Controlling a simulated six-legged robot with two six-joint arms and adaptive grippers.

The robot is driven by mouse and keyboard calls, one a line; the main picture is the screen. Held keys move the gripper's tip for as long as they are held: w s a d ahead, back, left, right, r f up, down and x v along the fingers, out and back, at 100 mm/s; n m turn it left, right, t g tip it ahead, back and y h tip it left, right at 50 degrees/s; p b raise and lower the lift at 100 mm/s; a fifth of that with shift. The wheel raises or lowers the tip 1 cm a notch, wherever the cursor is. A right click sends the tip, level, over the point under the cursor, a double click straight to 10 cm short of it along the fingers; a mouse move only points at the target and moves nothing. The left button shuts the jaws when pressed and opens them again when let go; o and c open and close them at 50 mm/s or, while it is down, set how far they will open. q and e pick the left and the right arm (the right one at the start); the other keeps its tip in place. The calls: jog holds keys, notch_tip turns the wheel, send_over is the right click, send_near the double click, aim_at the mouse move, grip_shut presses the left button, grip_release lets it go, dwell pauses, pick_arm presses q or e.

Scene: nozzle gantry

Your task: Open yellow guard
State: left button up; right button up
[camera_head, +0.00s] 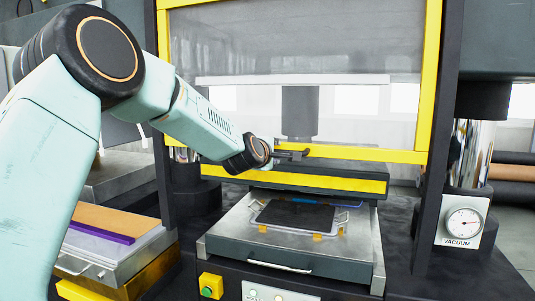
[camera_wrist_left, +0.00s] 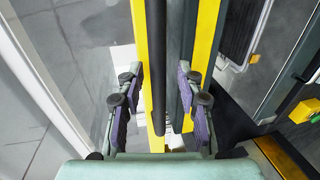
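The yellow guard (camera_head: 375,153) is a yellow frame around a clear panel on the front of the press. Its bottom bar hangs level above the press bed. My left gripper (camera_head: 291,154) is at the middle of that bottom bar. In the left wrist view the gripper (camera_wrist_left: 160,100) has its purple-padded fingers apart. The yellow bottom bar (camera_wrist_left: 155,130) and a dark round bar (camera_wrist_left: 158,60) run between the fingers, with gaps visible on both sides. Contact with the dark bar cannot be seen. My right gripper is in neither view.
Below the guard is a yellow-striped black beam (camera_head: 300,180) and a metal drawer (camera_head: 215,232) with a dark flat part (camera_head: 296,215) on it. A vacuum gauge (camera_head: 463,223) stands right. A tray with an orange sheet (camera_head: 105,219) is left.

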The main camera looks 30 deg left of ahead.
pick_arm(q)
jog(key=v, duration=1.2)
jog(key=shift+a, duration=0.2)
jog(key=shift+w, duration=0.25)
